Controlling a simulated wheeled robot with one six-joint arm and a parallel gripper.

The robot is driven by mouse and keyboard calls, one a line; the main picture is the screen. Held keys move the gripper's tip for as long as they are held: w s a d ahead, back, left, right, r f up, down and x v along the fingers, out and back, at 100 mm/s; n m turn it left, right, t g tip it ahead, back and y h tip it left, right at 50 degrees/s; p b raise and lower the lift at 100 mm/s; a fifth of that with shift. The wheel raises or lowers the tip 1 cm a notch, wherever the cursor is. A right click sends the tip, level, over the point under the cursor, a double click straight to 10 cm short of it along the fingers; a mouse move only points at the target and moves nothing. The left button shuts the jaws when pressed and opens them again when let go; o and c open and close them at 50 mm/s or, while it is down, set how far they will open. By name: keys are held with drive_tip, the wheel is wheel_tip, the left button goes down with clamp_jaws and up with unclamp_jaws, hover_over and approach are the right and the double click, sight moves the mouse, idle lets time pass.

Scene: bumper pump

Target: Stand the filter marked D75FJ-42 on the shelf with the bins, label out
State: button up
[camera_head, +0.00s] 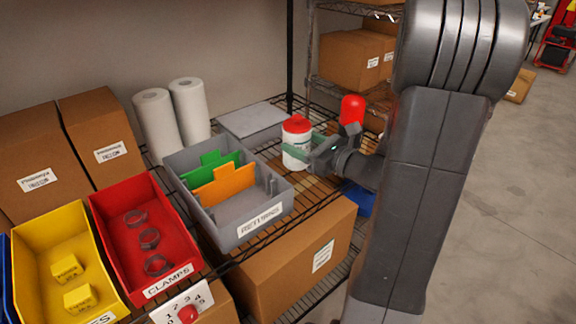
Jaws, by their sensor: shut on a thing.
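A white canister with a red top (296,143), filter-like, is above or on the wire shelf to the right of the grey returns bin. Its marking is too small to read, so I cannot tell whether it is D75FJ-42. My gripper (305,153) is shut on this canister from the right, with its greenish fingers around the body. The canister looks upright. I cannot tell whether its base touches the shelf. The wire shelf (262,232) carries the grey RETURNS bin (222,218), the red CLAMPS bin (172,245) and a yellow bin (40,235).
Two white rolls (155,120) and a flat grey box (252,120) are at the back of the shelf. Cardboard boxes (88,135) stand at left. A large box (290,260) is below the shelf. My arm hides the right part.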

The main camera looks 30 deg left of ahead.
sight(301, 164)
wheel_tip(301, 164, down, 6)
drive_tip(key=shift+f+b, duration=0.25)
drive_tip(key=shift+b, duration=0.4)
drive_tip(key=o, duration=1.6)
drive_tip(key=shift+c, duration=0.2)
drive_tip(key=s+d, duration=0.2)
drive_tip(key=d, duration=0.9)
drive_tip(key=shift+s+d, duration=0.2)
drive_tip(key=shift+d, duration=0.2)
drive_tip(key=shift+r+p, duration=0.1)
drive_tip(key=shift+p, duration=0.2)
